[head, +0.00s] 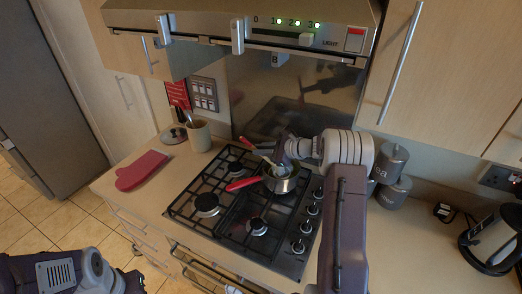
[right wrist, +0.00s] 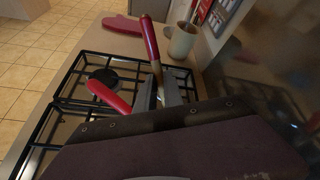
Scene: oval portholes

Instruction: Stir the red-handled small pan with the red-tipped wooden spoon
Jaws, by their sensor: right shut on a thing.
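The small pan (head: 284,185) stands on the right rear part of the hob, its red handle (head: 243,183) pointing left. Its red handle also shows in the right wrist view (right wrist: 109,97); its bowl is mostly hidden there. My right gripper (head: 270,159) is over the pan, shut on the wooden spoon (head: 248,143). The spoon's red end sticks out up and left; it also shows in the right wrist view (right wrist: 150,40), between the fingers (right wrist: 158,92). The spoon's lower end is hidden. My left arm is at the bottom left; its fingers are not clear.
The black gas hob (head: 215,225) has several burners and knobs. A red oven mitt (head: 141,170) lies left of it, near a utensil pot (head: 199,135). Grey canisters (head: 391,162) and a kettle (head: 492,240) stand right. The extractor hood (head: 220,30) hangs above.

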